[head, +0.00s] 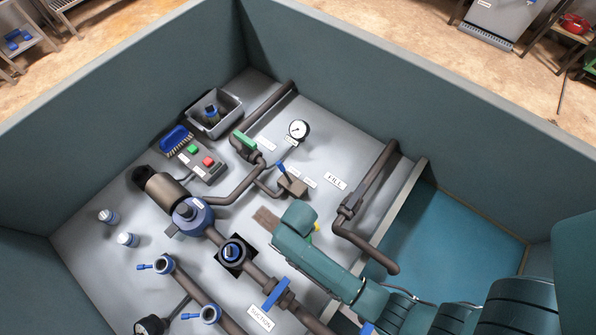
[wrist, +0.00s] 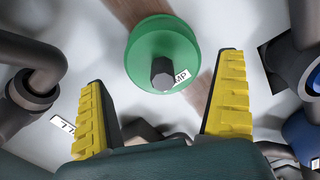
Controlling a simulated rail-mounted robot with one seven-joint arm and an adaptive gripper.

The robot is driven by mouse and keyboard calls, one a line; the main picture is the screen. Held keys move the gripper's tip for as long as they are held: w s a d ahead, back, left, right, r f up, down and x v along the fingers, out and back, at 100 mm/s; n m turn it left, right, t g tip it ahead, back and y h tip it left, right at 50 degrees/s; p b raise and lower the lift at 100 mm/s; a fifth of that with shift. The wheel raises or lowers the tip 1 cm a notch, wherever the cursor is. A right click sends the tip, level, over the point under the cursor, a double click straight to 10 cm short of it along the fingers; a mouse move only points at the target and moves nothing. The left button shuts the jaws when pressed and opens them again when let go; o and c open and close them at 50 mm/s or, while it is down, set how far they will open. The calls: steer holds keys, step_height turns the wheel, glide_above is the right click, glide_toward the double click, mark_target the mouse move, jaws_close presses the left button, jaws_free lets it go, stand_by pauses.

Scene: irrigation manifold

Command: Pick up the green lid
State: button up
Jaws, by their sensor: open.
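A brown wooden strip (head: 267,218) shows by the arm and behind the lid in the wrist view.
Brown pipes (head: 369,185) with valves crowd the grey panel, and a pipe elbow (wrist: 38,82) stands left of my gripper. A blue-capped fitting (head: 233,252) stands nearby. A grey bin (head: 215,118) and a button box (head: 198,160) sit farther back. Teal walls (head: 380,85) enclose the panel.

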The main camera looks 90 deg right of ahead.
steer(key=f+b, duration=0.1)
steer(key=f, duration=0.1)
steer(key=f+b, duration=0.2)
steer(key=f, duration=0.1)
steer(key=shift+w+d, duration=0.2)
steer(key=shift+r, duration=0.1)
steer(key=shift+c, duration=0.4)
